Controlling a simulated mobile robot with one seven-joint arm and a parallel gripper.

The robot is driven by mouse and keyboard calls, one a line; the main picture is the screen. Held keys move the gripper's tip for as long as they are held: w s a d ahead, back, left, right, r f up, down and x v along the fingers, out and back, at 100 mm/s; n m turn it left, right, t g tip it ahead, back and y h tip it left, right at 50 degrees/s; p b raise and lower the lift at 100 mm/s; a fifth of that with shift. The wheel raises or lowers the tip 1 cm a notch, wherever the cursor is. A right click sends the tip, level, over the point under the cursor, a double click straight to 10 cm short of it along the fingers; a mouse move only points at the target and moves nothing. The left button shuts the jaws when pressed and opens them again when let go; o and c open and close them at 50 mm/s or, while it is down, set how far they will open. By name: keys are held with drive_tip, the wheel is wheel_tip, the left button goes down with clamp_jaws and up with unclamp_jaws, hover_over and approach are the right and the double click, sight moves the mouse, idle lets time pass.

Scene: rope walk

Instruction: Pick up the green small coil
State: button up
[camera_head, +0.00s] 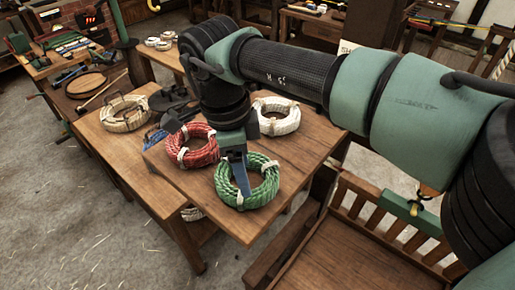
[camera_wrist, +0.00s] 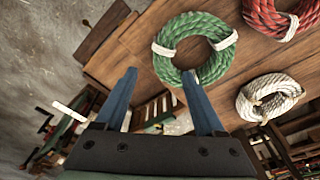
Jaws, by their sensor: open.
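The green small coil (camera_head: 267,184) lies flat near the front corner of the wooden table (camera_head: 245,228). It is a ring of green rope with pale ties. In the wrist view the coil (camera_wrist: 186,22) shows whole, at the upper middle beyond the fingertips. My gripper (camera_head: 243,190) points down with its blue fingers over the coil in the head view, hiding part of it. In the wrist view my gripper (camera_wrist: 160,73) is open and empty between its fingers. The right fingertip overlaps the coil's near edge in that view; I cannot tell whether they touch.
A red coil (camera_head: 204,154) lies just left of the green one, and a white coil (camera_head: 279,127) lies behind, near my arm. A beige coil (camera_head: 113,122) and dark tools are farther left. A slatted wooden crate (camera_head: 345,250) stands right of the table.

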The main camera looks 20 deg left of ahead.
wheel_tip(320, 180, down, 4)
drive_tip(key=shift+d+r+p, duration=0.1)
drive_tip(key=shift+p, duration=0.45)
drive_tip(key=shift+w+d+f+p, duration=0.15)
drive_tip(key=shift+f+p, duration=0.65)
drive_tip(key=shift+f, duration=0.5)
drive_tip(key=shift+w+f+p, duration=0.15)
drive_tip(key=shift+f+p, duration=0.6)
drive_tip(key=shift+f, duration=0.55)
clamp_jaws()
drive_tip(key=shift+r, duration=0.1)
